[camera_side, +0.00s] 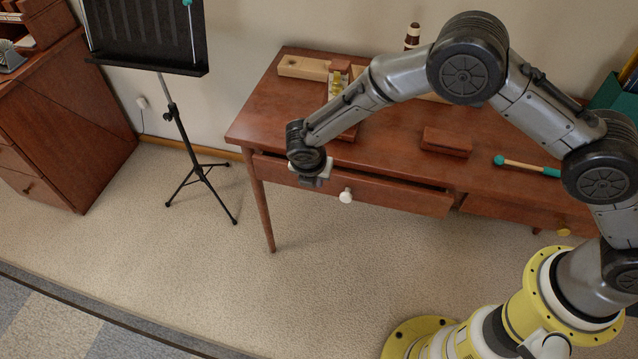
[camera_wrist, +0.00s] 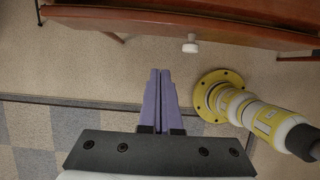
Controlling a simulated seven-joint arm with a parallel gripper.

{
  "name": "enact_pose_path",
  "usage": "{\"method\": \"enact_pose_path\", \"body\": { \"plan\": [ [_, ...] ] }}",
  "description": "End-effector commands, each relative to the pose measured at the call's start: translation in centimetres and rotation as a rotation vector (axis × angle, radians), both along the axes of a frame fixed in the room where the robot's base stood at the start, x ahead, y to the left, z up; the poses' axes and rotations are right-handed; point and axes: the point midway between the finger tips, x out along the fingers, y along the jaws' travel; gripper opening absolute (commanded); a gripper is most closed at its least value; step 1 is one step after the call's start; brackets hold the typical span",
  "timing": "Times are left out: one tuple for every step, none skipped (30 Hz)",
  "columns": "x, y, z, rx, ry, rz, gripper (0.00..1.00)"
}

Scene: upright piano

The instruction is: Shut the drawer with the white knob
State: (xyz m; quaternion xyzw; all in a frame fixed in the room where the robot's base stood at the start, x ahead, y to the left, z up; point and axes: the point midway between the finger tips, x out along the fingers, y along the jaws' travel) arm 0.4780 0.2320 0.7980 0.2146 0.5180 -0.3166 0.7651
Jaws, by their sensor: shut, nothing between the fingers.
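The drawer with the white knob (camera_side: 400,196) is in the left half of the wooden desk's front and stands partly open. A dark gap shows above its front edge. Its white knob (camera_side: 346,196) faces the room. In the wrist view the drawer front (camera_wrist: 110,17) crosses the top, with the knob (camera_wrist: 190,46) below it, right of my fingers. My gripper (camera_side: 316,180) is in front of the drawer's left part, left of the knob, hiding some of the front. Its purple fingers (camera_wrist: 158,74) are shut and empty. In the wrist view they appear apart from the knob.
A second drawer with a yellow knob (camera_side: 563,232) is at the right. The desk top (camera_side: 275,105) holds a reddish box (camera_side: 446,142), a teal-headed mallet (camera_side: 525,165) and wooden pieces. A music stand (camera_side: 172,112) is at the left. Carpet in front is clear.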

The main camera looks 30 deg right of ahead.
Motion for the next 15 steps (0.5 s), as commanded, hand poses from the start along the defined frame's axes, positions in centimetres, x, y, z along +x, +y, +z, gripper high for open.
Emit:
{"method": "enact_pose_path", "body": {
  "plan": [
    [-0.2,0.2,0.6,0.000,0.000,0.001,0.00],
    [-0.2,0.3,0.9,0.000,-0.001,0.000,0.00],
    [-0.3,0.3,1.2,-0.001,-0.001,0.000,0.00],
    [-0.4,0.4,1.3,-0.001,0.000,0.001,0.00],
    [-0.4,0.4,1.4,-0.001,0.001,0.003,0.00],
    [-0.5,0.4,1.5,-0.006,0.005,0.010,0.00],
    [-0.6,0.2,1.6,-0.019,0.012,0.018,0.00],
    [-0.7,-0.2,1.8,-0.039,0.022,0.028,0.00],
    [-0.8,-0.7,2.0,-0.072,0.033,0.049,0.00],
    [-0.8,-1.2,2.3,-0.103,0.040,0.067,0.00],
    [-0.6,-1.7,2.7,-0.140,0.048,0.089,0.00],
    [-0.5,-2.6,2.9,-0.200,0.064,0.121,0.00],
    [-0.4,-3.2,3.0,-0.253,0.081,0.149,0.00],
    [-0.5,-3.7,2.8,-0.309,0.101,0.181,0.00],
    [-0.5,-4.3,2.6,-0.394,0.129,0.230,0.00]
  ]
}}
